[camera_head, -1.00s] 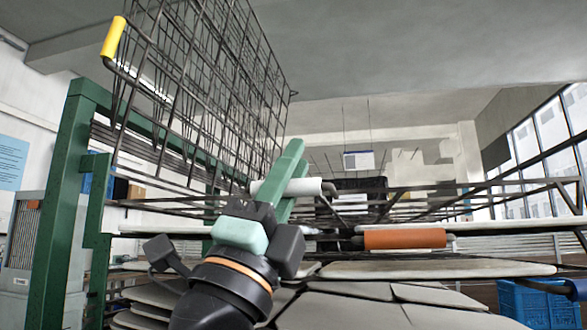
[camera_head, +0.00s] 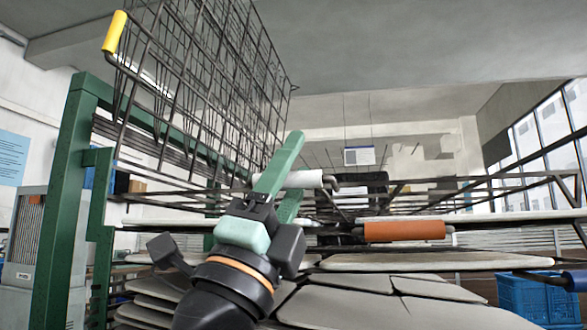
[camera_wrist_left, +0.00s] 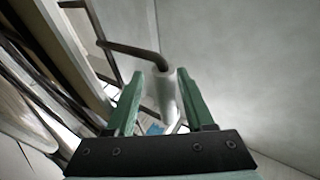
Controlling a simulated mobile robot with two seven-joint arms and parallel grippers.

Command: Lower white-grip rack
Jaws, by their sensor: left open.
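The white grip (camera_head: 303,179) is a pale cylinder on the bent dark bar of a wire rack (camera_head: 450,197) that lies roughly level. My left gripper (camera_head: 285,165) is at the left part of the white grip, and one green finger crosses in front of it. In the left wrist view the white grip (camera_wrist_left: 166,95) stands between the two open green fingers (camera_wrist_left: 160,100), closer to the right one. Whether a finger touches it I cannot tell. My right gripper is not in view.
A wire rack with a yellow grip (camera_head: 114,32) stands tilted up at upper left, beside a green post (camera_head: 68,200). An orange grip (camera_head: 404,230) is right of my gripper. Grey slabs (camera_head: 400,285) lie below. A blue crate (camera_head: 535,300) is at lower right.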

